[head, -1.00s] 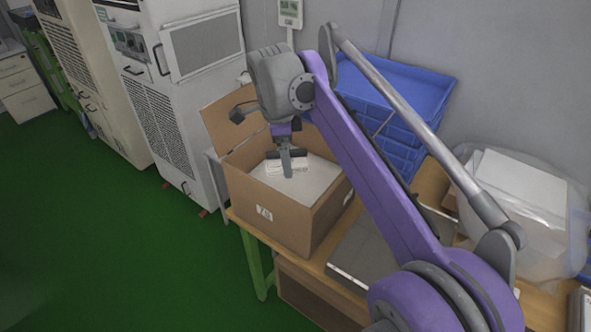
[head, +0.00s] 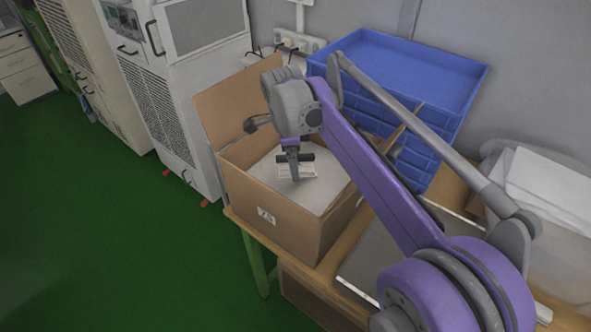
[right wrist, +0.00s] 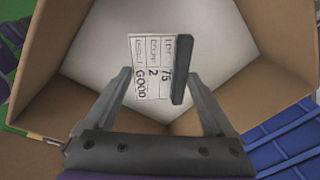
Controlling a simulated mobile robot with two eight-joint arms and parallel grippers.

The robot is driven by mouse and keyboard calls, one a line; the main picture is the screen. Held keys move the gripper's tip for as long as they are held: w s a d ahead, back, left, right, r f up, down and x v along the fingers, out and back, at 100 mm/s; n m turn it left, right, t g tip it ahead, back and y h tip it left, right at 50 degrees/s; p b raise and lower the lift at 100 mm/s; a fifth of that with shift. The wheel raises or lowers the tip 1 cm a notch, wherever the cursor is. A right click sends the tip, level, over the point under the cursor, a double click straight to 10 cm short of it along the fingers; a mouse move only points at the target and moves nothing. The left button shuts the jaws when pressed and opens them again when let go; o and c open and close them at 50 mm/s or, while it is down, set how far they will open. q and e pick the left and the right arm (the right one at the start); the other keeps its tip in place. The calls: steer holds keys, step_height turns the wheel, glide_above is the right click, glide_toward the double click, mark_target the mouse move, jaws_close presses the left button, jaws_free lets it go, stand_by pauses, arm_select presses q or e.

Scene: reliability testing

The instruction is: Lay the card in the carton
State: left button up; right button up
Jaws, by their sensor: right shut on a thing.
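In the head view the card (head: 309,171) and the right gripper (head: 295,178) are over the open carton (head: 241,205). The carton is brown cardboard with a 75 label on its front and a pale surface inside. I cannot tell how far the card is above that surface. My left gripper is not in view.
Stacked blue trays (head: 440,75) stand behind and right of the carton. A raised carton flap (head: 225,105) stands at the back left. A clear bin (head: 555,215) is at the right on the wooden table (head: 335,262). White cabinets stand to the left.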

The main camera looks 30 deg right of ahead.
steer(key=shift+f, duration=1.7)
steer(key=shift+f, duration=0.1)
steer(key=shift+f+b, duration=0.4)
steer(key=shift+f, duration=0.1)
steer(key=o, duration=1)
steer(key=shift+r, duration=0.3)
steer(key=r, duration=0.4)
steer(key=a+r+p, duration=0.1)
steer(key=r, duration=0.3)
steer(key=r+p, duration=0.1)
steer(key=r, duration=0.3)
steer(key=shift+s+a+r, duration=0.25)
steer(key=shift+s+a, duration=0.15)
